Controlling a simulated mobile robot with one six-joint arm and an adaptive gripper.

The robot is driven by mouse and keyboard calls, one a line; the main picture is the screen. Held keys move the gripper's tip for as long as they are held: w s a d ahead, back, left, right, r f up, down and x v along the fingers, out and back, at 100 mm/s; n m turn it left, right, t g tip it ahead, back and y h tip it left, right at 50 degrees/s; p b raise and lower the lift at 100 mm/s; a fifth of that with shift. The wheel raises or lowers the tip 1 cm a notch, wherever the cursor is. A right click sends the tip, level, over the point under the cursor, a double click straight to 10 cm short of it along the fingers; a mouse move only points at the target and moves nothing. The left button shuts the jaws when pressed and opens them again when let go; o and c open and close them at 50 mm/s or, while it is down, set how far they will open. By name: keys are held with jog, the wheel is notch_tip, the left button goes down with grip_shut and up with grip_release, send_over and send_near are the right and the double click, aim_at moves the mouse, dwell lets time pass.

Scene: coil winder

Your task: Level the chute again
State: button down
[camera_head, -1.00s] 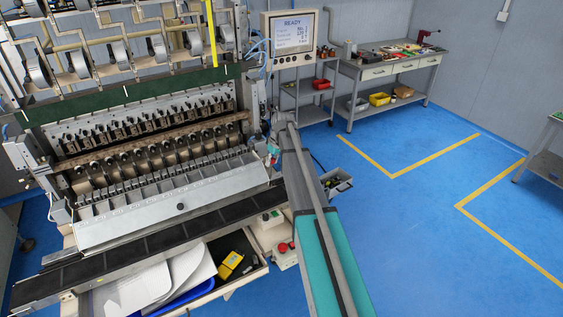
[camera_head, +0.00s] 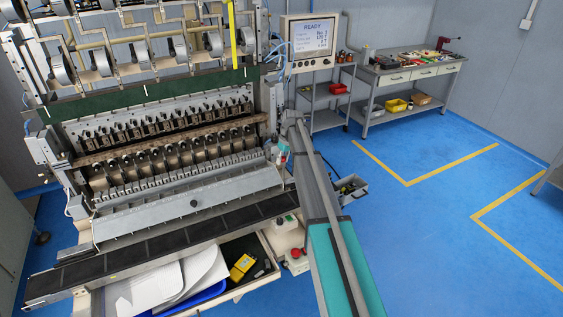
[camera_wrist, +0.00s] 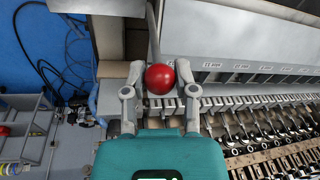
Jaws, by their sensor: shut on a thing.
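A red ball knob (camera_wrist: 160,78) on a grey rod (camera_wrist: 153,38) sits between the two fingers of my gripper (camera_wrist: 159,92) in the wrist view. The gripper is shut on the knob. In the head view my arm hides most of the knob and gripper at the machine's right end. The long dark chute (camera_head: 150,247) runs along the machine's front, below a sloped grey panel (camera_head: 150,220) with a small dark knob. The panel also shows in the wrist view (camera_wrist: 240,32). I cannot tell the chute's exact tilt.
The screen (camera_head: 309,37) reads READY. An open drawer (camera_head: 268,272) below the chute holds white sheets, a blue tray and a yellow device. A small grey bin (camera_head: 347,188) stands right of my arm. The blue floor (camera_head: 430,225) farther right is clear.

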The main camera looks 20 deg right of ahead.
jog(key=shift+w, duration=0.15)
jog(key=shift+c, duration=2)
grip_release()
jog(key=shift+r, duration=0.1)
